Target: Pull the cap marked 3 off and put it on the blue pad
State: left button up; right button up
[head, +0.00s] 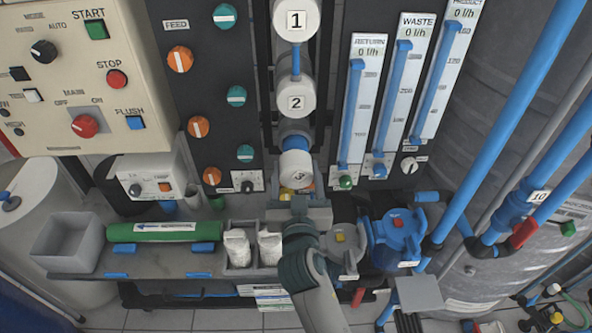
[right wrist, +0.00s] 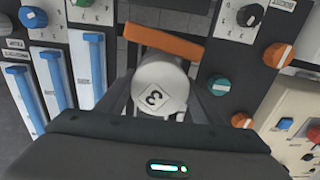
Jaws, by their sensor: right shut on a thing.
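The white cap marked 3 (head: 296,169) is at the lower end of the column of white numbered parts in the head view. It also fills the middle of the right wrist view (right wrist: 158,82), its number upside down. My right gripper (head: 299,190) comes up from below and is shut on the cap, with a finger on either side. Whether the cap is still seated cannot be told. My left gripper is not in view. I cannot pick out the blue pad for certain; small blue patches (head: 200,275) lie along the grey bench front.
Caps 1 (head: 296,20) and 2 (head: 296,97) sit above in the same column. An orange bar (right wrist: 165,42) lies just beyond cap 3. A blue pump (head: 397,235) is at right.

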jog(key=shift+s, duration=0.1)
jog(key=shift+s+a, duration=0.2)
jog(key=shift+s, duration=3.35)
jog(key=shift+w, duration=0.15)
jog(key=shift+w+d+r, duration=0.1)
jog(key=shift+w, duration=1.5)
jog(key=shift+w+d+r, duration=0.1)
jog(key=shift+w, duration=1.45)
jog(key=shift+f, duration=0.1)
jog(key=s+d+f+b, duration=0.3)
jog(key=s+d+b, duration=0.1)
jog(key=s+d, duration=1)
jog(key=d, duration=0.4)
jog(key=shift+f, duration=0.1)
